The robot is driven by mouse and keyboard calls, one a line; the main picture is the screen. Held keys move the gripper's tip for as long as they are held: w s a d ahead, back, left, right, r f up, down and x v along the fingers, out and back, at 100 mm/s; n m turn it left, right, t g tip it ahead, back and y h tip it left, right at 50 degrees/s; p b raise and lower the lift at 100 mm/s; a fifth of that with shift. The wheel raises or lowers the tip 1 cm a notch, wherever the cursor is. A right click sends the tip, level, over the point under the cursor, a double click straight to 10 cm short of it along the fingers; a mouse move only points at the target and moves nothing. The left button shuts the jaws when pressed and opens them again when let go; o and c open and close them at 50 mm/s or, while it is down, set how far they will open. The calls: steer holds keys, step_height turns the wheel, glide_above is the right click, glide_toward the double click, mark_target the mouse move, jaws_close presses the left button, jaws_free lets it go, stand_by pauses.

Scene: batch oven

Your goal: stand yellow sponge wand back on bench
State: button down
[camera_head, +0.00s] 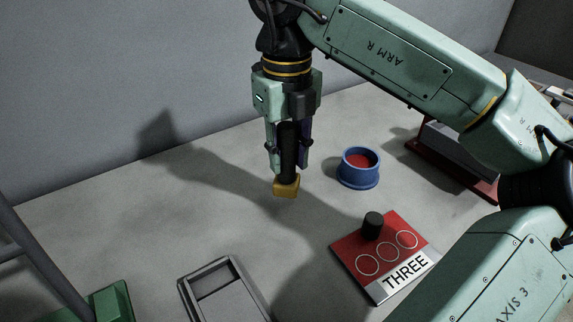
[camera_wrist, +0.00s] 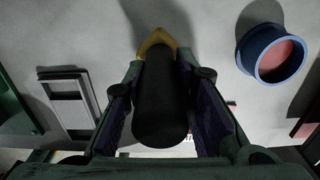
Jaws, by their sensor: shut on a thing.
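The sponge wand has a black handle and a yellow block (camera_head: 287,187) at its lower end. My gripper (camera_head: 288,160) is shut on the black handle and holds the wand roughly upright, yellow end down. In the wrist view the dark handle (camera_wrist: 160,105) lies between the two finger pads, with the yellow end (camera_wrist: 157,42) beyond it. The grey bench (camera_head: 220,215) is below. I cannot tell for sure whether the yellow end touches the bench or hangs just above it.
A blue round pot (camera_head: 359,178) with red inside stands right of the wand. A red board (camera_head: 345,258) marked THREE, with a black peg (camera_head: 372,225), lies front right. A grey frame (camera_head: 190,290) lies at the front. A dark red tray (camera_head: 440,160) is at the right.

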mark_target(287, 124)
steer(key=shift+w+f+b, duration=0.15)
steer(key=shift+f+b, duration=1.1)
steer(key=shift+f, duration=0.5)
steer(key=shift+f, duration=0.2)
steer(key=c, duration=1.3)
jaws_free()
step_height(287, 124, up, 10)
steer(key=p, duration=0.7)
steer(key=shift+r, duration=1.2)
